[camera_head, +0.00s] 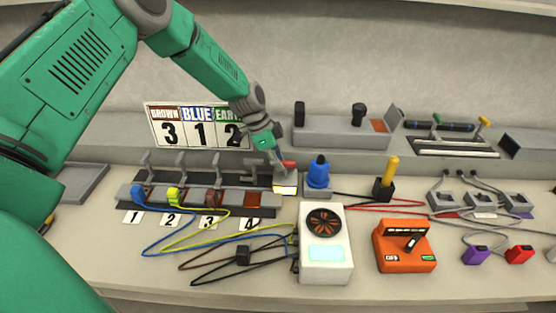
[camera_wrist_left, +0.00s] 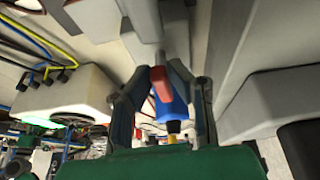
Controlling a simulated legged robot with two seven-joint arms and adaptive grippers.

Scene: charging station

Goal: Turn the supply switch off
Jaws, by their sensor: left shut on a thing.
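My left gripper (camera_head: 272,155) reaches down at the red-tipped lever (camera_head: 289,164) of a grey switch box (camera_head: 285,178) with a pale yellow lit front. In the left wrist view, the fingers of my left gripper (camera_wrist_left: 162,100) are closed around the red tip (camera_wrist_left: 161,83), which sits on a grey stem. The fingers partly hide the lever in the head view. An orange box (camera_head: 405,257) with a black lever and an OFF mark stands at the front right, apart from the gripper. My right gripper is not in view.
A blue knob (camera_head: 318,172) stands just right of the grey switch box. The row of numbered clamps (camera_head: 190,198) lies to its left, with cables in front. A white fan box (camera_head: 325,250) and a yellow-handled lever (camera_head: 390,172) stand nearby.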

